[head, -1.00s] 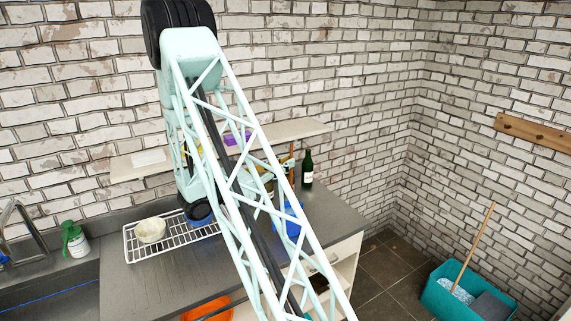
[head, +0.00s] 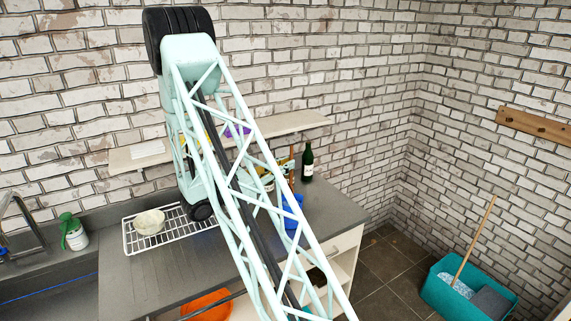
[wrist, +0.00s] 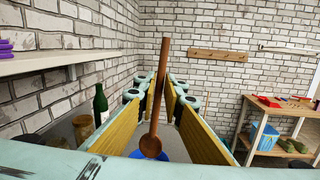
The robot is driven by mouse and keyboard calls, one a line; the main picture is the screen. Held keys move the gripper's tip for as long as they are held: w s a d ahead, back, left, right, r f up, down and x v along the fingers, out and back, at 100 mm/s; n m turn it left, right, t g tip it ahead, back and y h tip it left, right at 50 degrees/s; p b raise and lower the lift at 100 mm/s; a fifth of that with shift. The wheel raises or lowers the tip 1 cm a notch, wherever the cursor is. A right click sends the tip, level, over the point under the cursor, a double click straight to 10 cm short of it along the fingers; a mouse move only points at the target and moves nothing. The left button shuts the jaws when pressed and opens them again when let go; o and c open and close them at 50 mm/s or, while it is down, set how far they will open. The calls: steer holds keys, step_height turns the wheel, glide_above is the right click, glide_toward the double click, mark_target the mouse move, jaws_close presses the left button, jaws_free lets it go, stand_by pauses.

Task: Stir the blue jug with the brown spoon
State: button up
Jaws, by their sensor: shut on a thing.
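The brown spoon (wrist: 163,85) stands nearly upright between the yellow pads of my gripper (wrist: 157,100) in the wrist view, handle up and bowl down. My gripper is shut on it. The blue jug (head: 293,210) stands on the grey counter in the head view, partly hidden behind the lattice of my arm. In the wrist view a bit of blue (wrist: 138,154) shows low, around the spoon's bowl. I cannot tell whether the bowl is inside the jug or above it. My gripper is mostly hidden by my arm in the head view.
A green bottle (head: 307,163) stands at the back of the counter (head: 135,285), with a jar (wrist: 83,129) beside it. A wire rack (head: 180,239) holds a pale bowl (head: 149,222). A wall shelf (head: 300,128) runs above. An orange bowl (head: 205,304) is at the front.

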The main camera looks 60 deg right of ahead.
mark_target(290, 187)
steer(key=shift+w+d+f+b, duration=0.15)
steer(key=shift+f+b, duration=0.9)
steer(key=shift+f, duration=0.8)
steer(key=shift+w+d+f+b, duration=0.1)
steer(key=shift+d+f+b, duration=0.1)
steer(key=shift+f+b, duration=1.3)
steer(key=shift+w+d+f+b, duration=0.15)
steer(key=shift+f+b, duration=0.45)
steer(key=shift+f, duration=1.65)
steer(key=shift+f, duration=0.1)
steer(key=shift+a, duration=0.2)
